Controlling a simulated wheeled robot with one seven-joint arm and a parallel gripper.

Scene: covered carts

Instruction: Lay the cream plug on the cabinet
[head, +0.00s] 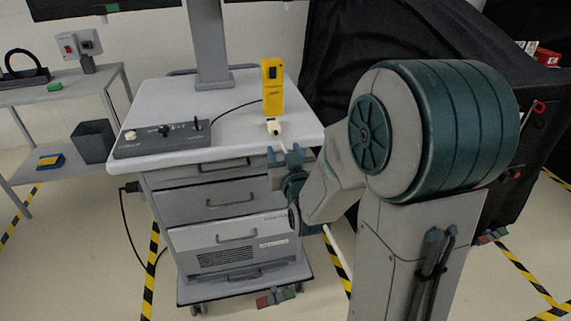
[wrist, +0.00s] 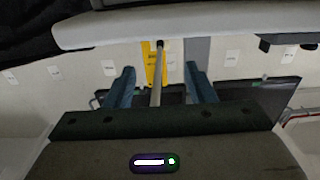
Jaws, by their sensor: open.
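The cream plug (head: 274,127) shows at the front right edge of the cabinet (head: 225,103), just in front of the yellow device (head: 273,88). In the wrist view, which looks upside down, a slim pale rod with a dark end (wrist: 157,82), seemingly the plug, shows between the two fingers. My gripper (head: 284,151) is open at the cabinet's front right edge, close to the plug. The fingers stand apart with a gap on each side of the rod. I cannot tell whether the plug touches the cabinet top.
A grey control box (head: 162,138) sits at the cabinet's front left. A grey post (head: 209,45) rises at the back. The middle of the top is mostly clear, with a black cable across it. A side table (head: 60,92) stands left; a black-covered cart (head: 345,50) stands right.

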